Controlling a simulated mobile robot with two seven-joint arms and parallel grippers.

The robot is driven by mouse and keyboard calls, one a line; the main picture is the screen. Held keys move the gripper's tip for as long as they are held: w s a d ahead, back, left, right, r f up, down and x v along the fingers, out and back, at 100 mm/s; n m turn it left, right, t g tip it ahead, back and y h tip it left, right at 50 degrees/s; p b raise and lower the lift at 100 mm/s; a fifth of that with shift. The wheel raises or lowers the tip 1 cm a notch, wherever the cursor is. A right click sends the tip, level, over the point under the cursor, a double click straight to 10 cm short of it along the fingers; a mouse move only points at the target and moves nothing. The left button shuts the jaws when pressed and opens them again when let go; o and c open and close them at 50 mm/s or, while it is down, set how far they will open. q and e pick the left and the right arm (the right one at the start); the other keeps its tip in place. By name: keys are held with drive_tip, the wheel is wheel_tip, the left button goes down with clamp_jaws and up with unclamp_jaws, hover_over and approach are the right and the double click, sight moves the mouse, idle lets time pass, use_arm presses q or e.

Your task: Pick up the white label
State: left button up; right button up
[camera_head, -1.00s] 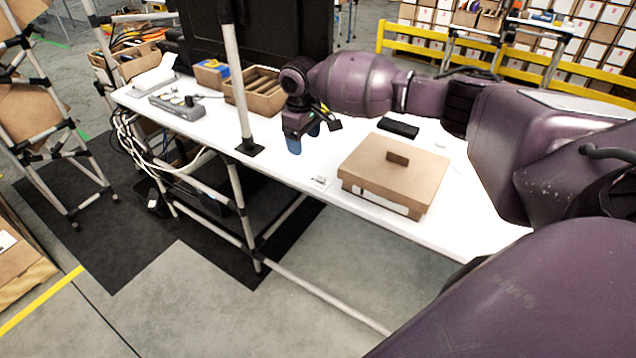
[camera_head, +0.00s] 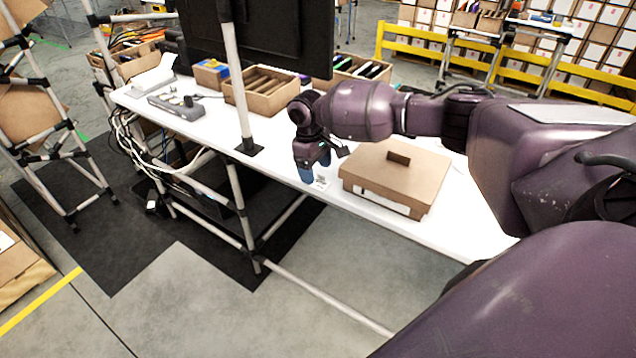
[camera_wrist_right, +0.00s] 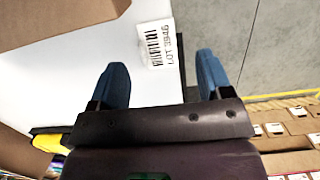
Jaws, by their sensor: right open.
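The white label (camera_wrist_right: 158,46), with a barcode and printed text, lies flat on the white table near its edge in the right wrist view. In the head view it is a small pale patch (camera_head: 321,183) beside the carton, just below the gripper. My right gripper (camera_head: 315,166) points down over the table edge, open and empty. In the wrist view its two blue fingers (camera_wrist_right: 162,66) are spread apart, with the label ahead between their tips. The exact height above the table is hard to tell. My left gripper is not in view.
A closed brown carton (camera_head: 396,178) stands right of the label; it also fills the upper left of the wrist view (camera_wrist_right: 50,20). The white table (camera_head: 205,133) ends at the grey floor. A pole (camera_head: 238,90) and a dark monitor (camera_head: 270,35) stand to the left.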

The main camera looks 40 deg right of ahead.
sight(318, 181)
drive_tip(key=shift+s+d+f, duration=0.15)
drive_tip(key=shift+f, duration=1.3)
drive_tip(key=c, duration=1)
